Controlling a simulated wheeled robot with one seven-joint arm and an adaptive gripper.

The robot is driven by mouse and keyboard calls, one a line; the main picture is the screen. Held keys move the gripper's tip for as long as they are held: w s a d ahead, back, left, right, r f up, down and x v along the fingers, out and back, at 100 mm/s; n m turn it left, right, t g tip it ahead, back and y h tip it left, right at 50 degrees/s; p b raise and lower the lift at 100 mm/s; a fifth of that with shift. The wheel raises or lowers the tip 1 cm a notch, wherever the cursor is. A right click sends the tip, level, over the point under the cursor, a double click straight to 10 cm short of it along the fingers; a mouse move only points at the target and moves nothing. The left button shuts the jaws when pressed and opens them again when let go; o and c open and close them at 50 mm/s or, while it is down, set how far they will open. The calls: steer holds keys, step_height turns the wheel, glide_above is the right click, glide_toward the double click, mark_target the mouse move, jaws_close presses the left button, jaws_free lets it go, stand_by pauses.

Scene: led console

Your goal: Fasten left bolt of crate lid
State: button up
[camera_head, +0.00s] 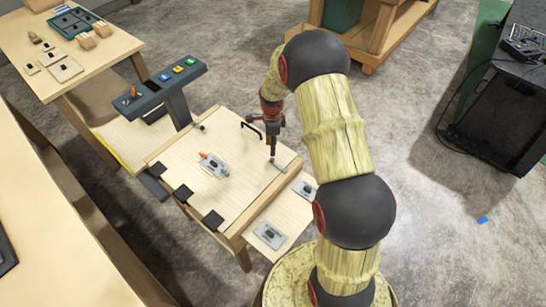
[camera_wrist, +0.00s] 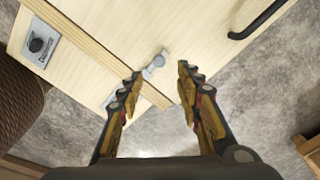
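The crate lid (camera_head: 235,190) is a pale wooden board lying flat on the crate. A small grey metal bolt (camera_head: 278,165) sits at the lid's right edge. It also shows in the wrist view (camera_wrist: 153,66), lying across the edge. I cannot tell for certain whether it is the left bolt or whether it is fastened. My gripper (camera_wrist: 157,80) points down close over this bolt, with its two fingers apart and nothing held. The bolt shows between and just beyond the fingertips; contact cannot be told. In the head view my gripper (camera_head: 272,153) partly covers that area.
A black handle (camera_head: 252,128) stands up from the lid. A metal fitting with an orange tip (camera_head: 213,165) lies mid-lid. A side shelf (camera_head: 270,215) carries plates with dark knobs. A console with coloured buttons (camera_head: 165,90) stands behind left.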

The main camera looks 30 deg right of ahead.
mark_target(272, 159)
step_height(272, 159, down, 8)
steer(key=shift+r+b, duration=0.1)
steer(key=shift+b, duration=0.85)
jaws_close()
stand_by(0.4)
